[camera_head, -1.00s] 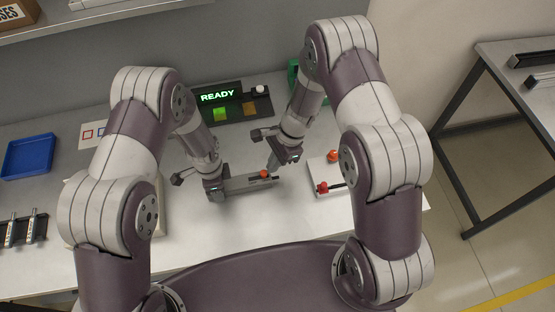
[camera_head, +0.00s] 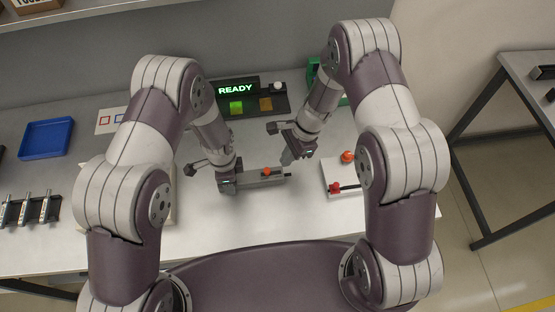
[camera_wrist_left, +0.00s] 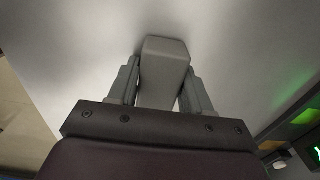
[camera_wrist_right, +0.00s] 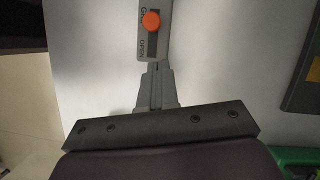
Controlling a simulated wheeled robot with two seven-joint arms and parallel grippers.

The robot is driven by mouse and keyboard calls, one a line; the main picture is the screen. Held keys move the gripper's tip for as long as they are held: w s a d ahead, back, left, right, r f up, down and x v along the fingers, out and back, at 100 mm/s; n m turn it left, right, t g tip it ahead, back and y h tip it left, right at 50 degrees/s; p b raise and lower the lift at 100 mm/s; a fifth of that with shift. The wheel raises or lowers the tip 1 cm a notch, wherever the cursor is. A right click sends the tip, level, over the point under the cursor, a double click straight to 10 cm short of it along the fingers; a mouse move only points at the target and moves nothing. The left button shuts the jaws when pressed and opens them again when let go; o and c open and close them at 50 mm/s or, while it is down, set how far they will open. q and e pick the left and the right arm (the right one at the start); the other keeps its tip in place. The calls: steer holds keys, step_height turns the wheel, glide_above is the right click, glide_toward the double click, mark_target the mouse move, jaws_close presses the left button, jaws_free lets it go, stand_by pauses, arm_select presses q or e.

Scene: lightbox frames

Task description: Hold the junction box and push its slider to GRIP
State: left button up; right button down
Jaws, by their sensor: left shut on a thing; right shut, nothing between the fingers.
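The junction box (camera_head: 255,182) is a grey, narrow block held level above the table. My left gripper (camera_head: 228,180) is shut on its left end, and in the left wrist view that end (camera_wrist_left: 164,70) sits between the fingers. The orange slider knob (camera_head: 267,171) stands on top. In the right wrist view the knob (camera_wrist_right: 151,20) is beside the partly cut-off GRIP label, with OPEN nearer my gripper. My right gripper (camera_head: 287,160) is shut and empty near the box's right end; its fingertips (camera_wrist_right: 156,68) appear close to the OPEN end, contact unclear.
Behind stands a panel with a green READY display (camera_head: 236,90). A white block (camera_head: 342,175) with red knobs is at the right. A blue tray (camera_head: 46,138) and a rack (camera_head: 30,210) are at the left. Bare table lies in front of the box.

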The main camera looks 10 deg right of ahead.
steer(key=v, duration=1)
steer(key=shift+d, duration=0.3)
arm_select(q)
steer(key=o, duration=1.2)
